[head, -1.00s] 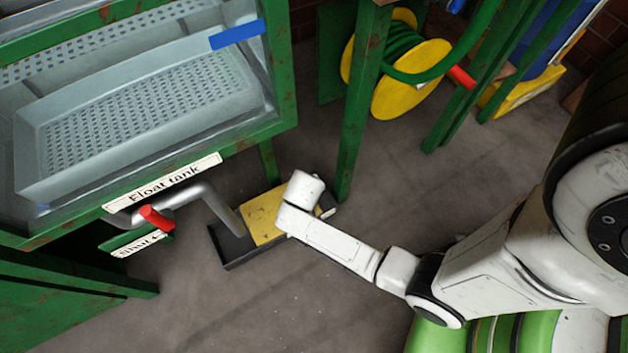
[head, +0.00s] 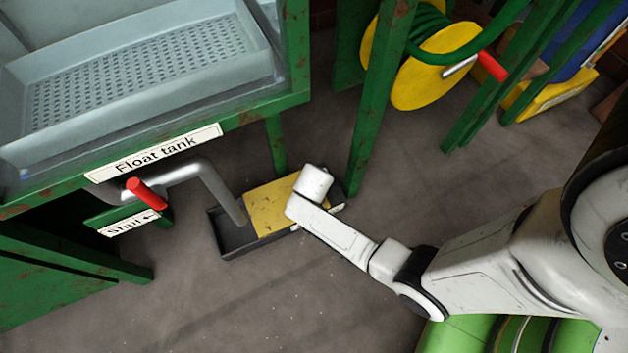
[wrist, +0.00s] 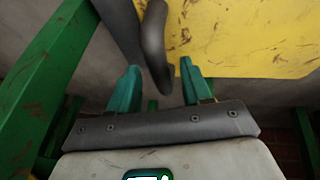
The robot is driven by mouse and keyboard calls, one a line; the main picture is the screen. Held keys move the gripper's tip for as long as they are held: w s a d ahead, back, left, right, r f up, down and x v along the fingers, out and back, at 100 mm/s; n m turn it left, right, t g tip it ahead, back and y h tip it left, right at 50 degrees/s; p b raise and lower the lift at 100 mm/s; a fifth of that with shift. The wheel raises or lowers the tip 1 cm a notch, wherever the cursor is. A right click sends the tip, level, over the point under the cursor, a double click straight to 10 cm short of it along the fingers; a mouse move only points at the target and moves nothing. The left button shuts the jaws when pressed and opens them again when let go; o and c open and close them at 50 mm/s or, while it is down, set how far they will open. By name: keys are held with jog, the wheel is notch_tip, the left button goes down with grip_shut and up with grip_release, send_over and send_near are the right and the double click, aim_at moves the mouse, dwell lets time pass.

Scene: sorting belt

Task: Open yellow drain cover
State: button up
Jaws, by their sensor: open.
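The yellow drain cover (head: 268,208) lies flat over the right part of a dark drain tray (head: 238,254) on the floor. Its right end is hidden behind my wrist. In the wrist view the scuffed yellow cover (wrist: 245,35) fills the upper right. A dark grey curved bar (wrist: 153,45), seemingly a handle, stands at the cover's edge, and its end reaches between my fingertips. My gripper (wrist: 160,82) is open, with one teal finger on each side of that bar's end. I cannot tell if either finger touches it. The fingers are hidden in the head view.
The Float tank (head: 155,153) stands left, with a grey pipe (head: 210,185) bending down into the tray and a red valve lever (head: 147,195). A green post (head: 372,130) rises close behind my wrist. A yellow hose reel (head: 425,75) hangs beyond it. The floor in front is clear.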

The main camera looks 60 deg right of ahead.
grip_shut()
dwell(0.5)
